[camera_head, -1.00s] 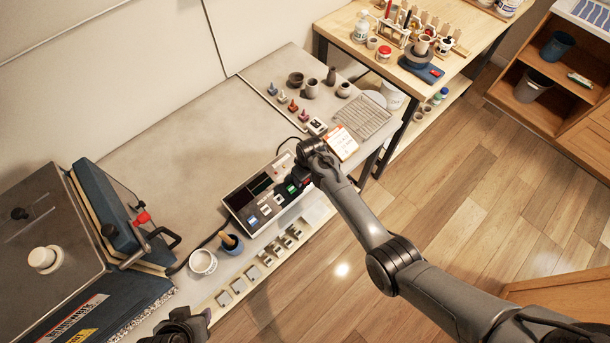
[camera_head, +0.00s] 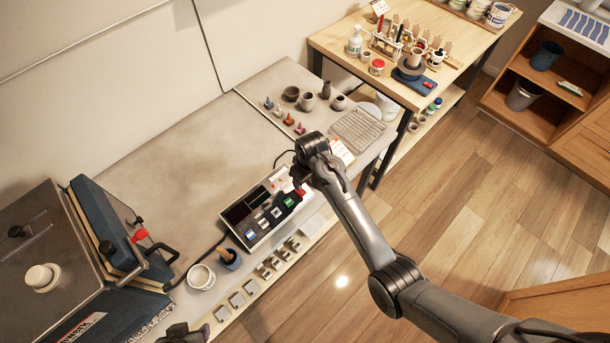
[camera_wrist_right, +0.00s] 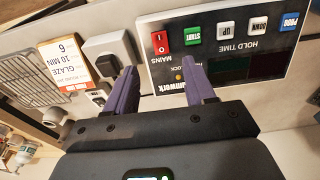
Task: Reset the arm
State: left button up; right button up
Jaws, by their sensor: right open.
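My right arm reaches in from the lower right in the head view, its wrist (camera_head: 312,152) above the bench behind the control box (camera_head: 268,208). In the right wrist view the right gripper (camera_wrist_right: 160,68) has two purple fingers spread apart with nothing between them. The control box (camera_wrist_right: 228,50) lies beyond the fingers, with a red MAINS switch (camera_wrist_right: 161,42) and a green START button (camera_wrist_right: 193,33). Contact with the box cannot be judged.
Small pots (camera_head: 307,101) and a wire rack (camera_head: 358,130) are behind my right wrist. The bench (camera_head: 165,150) is clear at centre left.

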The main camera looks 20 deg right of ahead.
jog(key=shift+s+r, duration=0.1)
jog(key=shift+r, duration=0.55)
